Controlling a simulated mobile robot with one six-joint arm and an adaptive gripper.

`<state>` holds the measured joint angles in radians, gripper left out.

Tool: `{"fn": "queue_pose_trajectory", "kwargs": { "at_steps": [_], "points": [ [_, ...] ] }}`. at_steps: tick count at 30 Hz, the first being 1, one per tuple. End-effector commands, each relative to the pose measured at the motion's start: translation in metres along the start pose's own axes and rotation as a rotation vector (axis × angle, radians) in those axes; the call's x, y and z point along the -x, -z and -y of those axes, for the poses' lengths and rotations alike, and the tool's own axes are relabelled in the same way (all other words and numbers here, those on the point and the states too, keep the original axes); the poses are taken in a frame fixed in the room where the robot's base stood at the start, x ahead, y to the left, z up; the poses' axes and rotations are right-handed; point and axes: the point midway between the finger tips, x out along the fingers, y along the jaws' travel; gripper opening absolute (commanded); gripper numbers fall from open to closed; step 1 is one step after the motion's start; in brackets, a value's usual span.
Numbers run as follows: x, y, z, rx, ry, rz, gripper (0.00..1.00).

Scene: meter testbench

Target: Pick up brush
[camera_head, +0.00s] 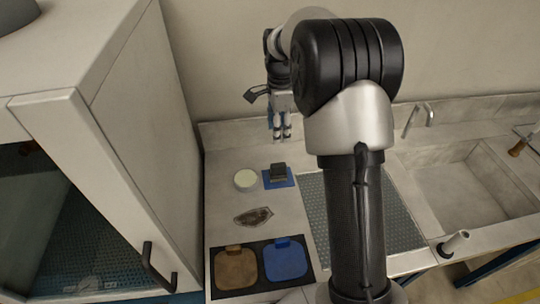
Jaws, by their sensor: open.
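I cannot tell for certain which thing is the brush. A small item with a brown handle (520,147) lies at the far right edge, beside the sink, and is cut off by the frame; it may be the brush. My gripper (281,136) points down above the back left of the counter, near the wall. Its fingers are apart and nothing shows between them. It is far to the left of the brown-handled item. My arm hides part of the middle of the counter.
A dark block (278,173) sits on a blue pad, beside a round white dish (246,179). A dark flat piece (254,216) lies in front. A black tray (216,289) holds brown and blue pads. A cabinet (130,150) stands left; a sink (465,200) and faucet (428,114) are right.

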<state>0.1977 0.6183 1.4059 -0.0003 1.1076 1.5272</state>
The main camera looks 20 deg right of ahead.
Motion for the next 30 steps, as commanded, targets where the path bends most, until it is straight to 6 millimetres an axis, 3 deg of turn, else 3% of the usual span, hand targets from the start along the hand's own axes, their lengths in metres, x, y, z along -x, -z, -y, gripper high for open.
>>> {"fn": "queue_pose_trajectory", "kwargs": {
  "at_steps": [5, 18, 30],
  "points": [
    [-0.024, 0.003, 0.006, -0.049, -0.013, 0.000, 0.45],
    [-0.115, 0.003, 0.005, -0.047, -0.013, 0.001, 0.45],
    [-0.145, 0.004, 0.007, -0.046, -0.011, 0.000, 0.45]
  ]
}}
